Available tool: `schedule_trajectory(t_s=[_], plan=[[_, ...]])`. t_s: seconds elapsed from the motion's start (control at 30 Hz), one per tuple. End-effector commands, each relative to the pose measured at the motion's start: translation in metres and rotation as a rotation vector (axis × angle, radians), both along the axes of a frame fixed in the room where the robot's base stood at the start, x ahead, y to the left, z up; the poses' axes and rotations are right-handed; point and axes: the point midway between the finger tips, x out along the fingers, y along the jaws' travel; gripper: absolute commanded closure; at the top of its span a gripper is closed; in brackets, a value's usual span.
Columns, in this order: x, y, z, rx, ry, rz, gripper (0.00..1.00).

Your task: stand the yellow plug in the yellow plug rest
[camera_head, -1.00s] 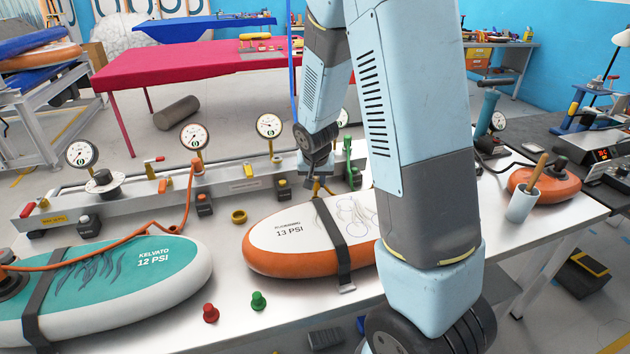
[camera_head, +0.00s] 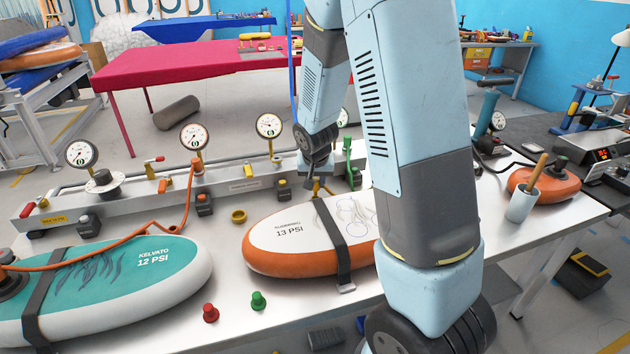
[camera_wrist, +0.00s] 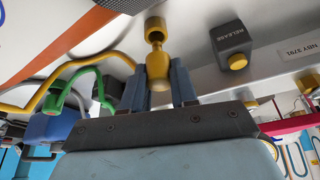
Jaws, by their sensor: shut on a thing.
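My gripper (camera_wrist: 158,80) is shut on the yellow plug (camera_wrist: 157,65) in the wrist view. A rounded yellow knob sits between the two fingers.
The strapped orange-and-white board (camera_head: 290,240) lies right of the ring. A rail (camera_head: 130,205) with gauges and release boxes (camera_head: 284,188) runs behind. A teal board (camera_head: 150,275) lies at left. A red plug (camera_head: 210,313) and green plug (camera_head: 258,301) stand near the front edge.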

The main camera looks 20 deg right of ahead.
Motion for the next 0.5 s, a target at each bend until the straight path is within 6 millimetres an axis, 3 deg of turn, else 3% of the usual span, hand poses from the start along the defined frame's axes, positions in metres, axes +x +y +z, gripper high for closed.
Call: schedule_trajectory(t_s=[0.5], plan=[[-0.0001,-0.0001,-0.0105,0.000,0.000,0.000,1.00]])
